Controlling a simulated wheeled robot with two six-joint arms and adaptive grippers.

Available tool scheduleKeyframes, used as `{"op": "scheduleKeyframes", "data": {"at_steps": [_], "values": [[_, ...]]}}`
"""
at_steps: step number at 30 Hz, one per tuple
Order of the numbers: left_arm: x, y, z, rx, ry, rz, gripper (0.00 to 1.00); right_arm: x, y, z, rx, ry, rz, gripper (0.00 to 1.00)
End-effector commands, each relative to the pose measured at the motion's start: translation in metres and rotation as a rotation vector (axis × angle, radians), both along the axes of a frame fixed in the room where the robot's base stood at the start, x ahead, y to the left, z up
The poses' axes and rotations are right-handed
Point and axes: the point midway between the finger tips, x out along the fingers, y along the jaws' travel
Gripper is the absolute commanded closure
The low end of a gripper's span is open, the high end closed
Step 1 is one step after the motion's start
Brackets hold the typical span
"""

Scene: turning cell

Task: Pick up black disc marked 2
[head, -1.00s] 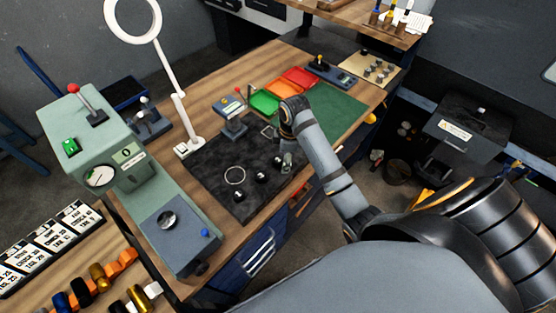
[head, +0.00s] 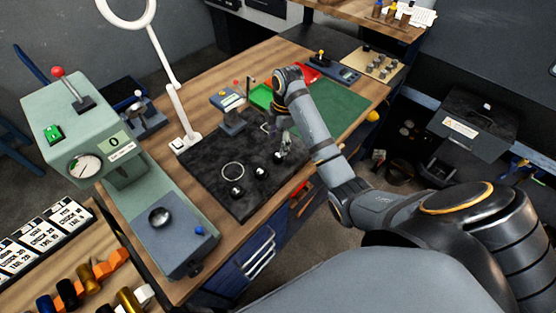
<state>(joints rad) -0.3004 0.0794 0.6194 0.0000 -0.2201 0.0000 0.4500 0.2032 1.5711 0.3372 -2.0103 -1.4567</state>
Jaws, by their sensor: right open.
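Small black discs with light marks lie in a slanting row on the dark mat (head: 208,165). The near disc (head: 236,190) and the middle disc (head: 261,171) show clearly. A third disc (head: 278,158) lies at the right end, close to the fingertips. The marks are too small to read, so I cannot tell which disc is marked 2. My right gripper (head: 284,152) is open and points down over the mat's right part. I cannot tell whether it touches the third disc. My left gripper is out of view.
A white ring (head: 232,171) lies on the mat. A green press (head: 85,130) and a lamp stand (head: 181,115) stand to the left. A small grey device (head: 230,112), a green tray (head: 262,96) and a green mat (head: 343,108) lie behind. Wood at the bench front is clear.

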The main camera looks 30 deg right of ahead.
Motion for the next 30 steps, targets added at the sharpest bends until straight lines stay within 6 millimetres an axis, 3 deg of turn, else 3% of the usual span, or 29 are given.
{"op": "scheduleKeyframes", "data": {"at_steps": [7,12,17,30], "values": [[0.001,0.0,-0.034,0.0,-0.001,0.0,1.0,-0.007,-0.001,-0.038,-0.002,0.001,-0.001,0.33],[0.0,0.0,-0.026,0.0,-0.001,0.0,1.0,-0.007,0.002,-0.051,0.0,0.001,-0.001,0.33],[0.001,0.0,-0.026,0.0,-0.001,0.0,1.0,-0.007,0.002,-0.051,-0.001,0.0,-0.001,0.33],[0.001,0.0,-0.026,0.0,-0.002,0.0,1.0,-0.007,0.002,-0.051,-0.001,0.0,-0.001,0.91]]}}
